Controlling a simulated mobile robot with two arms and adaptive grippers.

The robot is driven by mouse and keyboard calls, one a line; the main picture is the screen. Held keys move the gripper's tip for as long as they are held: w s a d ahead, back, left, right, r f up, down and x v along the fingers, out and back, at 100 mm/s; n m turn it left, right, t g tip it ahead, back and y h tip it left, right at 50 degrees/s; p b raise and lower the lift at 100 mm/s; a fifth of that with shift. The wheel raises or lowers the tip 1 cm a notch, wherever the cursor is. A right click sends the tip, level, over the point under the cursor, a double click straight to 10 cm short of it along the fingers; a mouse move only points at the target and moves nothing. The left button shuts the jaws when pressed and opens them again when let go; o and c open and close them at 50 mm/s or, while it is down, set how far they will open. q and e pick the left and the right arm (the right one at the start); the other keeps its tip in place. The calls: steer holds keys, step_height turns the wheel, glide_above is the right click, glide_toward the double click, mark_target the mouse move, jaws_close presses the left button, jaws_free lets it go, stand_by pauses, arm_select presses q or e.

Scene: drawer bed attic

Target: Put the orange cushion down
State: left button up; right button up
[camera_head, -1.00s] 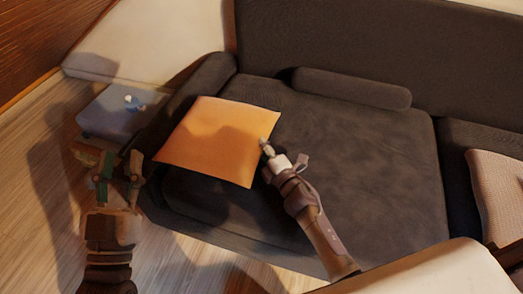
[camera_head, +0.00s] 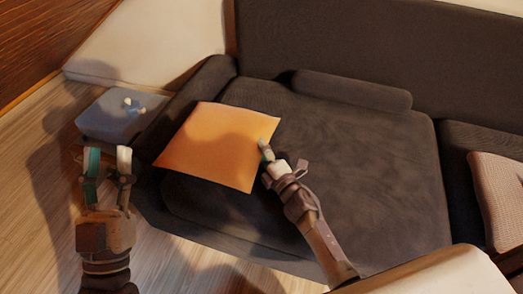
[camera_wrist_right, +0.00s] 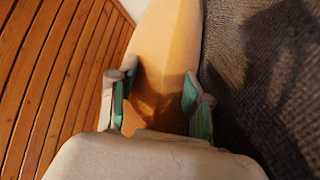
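The orange cushion (camera_head: 215,145) is over the left part of the dark sofa (camera_head: 345,180), near its left armrest. In the head view I cannot tell whether it touches the seat. My right gripper (camera_head: 264,150) is at the cushion's right edge. In the right wrist view the cushion (camera_wrist_right: 165,50) lies between the two fingers (camera_wrist_right: 158,98), which appear shut on its thickness. My left gripper (camera_head: 108,160) is open and empty, over the wooden floor left of the sofa.
A low grey-blue stool or table (camera_head: 108,117) with a small blue and white item (camera_head: 133,105) stands left of the sofa. A dark bolster (camera_head: 350,89) lies along the backrest. A beige cushion (camera_head: 497,200) is at the right. The seat's middle is clear.

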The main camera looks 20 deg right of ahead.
arm_select(q)
steer(key=shift+w, duration=0.1)
arm_select(e)
steer(key=shift+r, duration=0.2)
steer(key=p+v, duration=0.2)
steer(key=v, duration=0.9)
steer(key=shift+s+d+f, duration=0.1)
steer(key=shift+s, duration=0.3)
arm_select(q)
step_height(320, 180, down, 7)
steer(key=w+g+y, duration=0.1)
steer(key=w+g, duration=0.1)
steer(key=g, duration=0.3)
steer(key=shift+w+a+f+y, duration=0.2)
steer(key=shift+w+y, duration=0.15)
steer(key=shift+y, duration=0.05)
arm_select(e)
steer(key=s+a+r+m, duration=0.2)
steer(key=r+m, duration=0.7)
steer(key=r, duration=0.2)
steer(key=s+a+r+m+t, duration=0.1)
steer(key=s+a+r+m, duration=0.1)
steer(key=r+m, duration=0.6)
step_height(320, 180, up, 3)
steer(key=shift+s+a+f+m+y, duration=0.1)
steer(key=shift+s+a+m+y, duration=0.25)
steer(key=shift+s, duration=0.5)
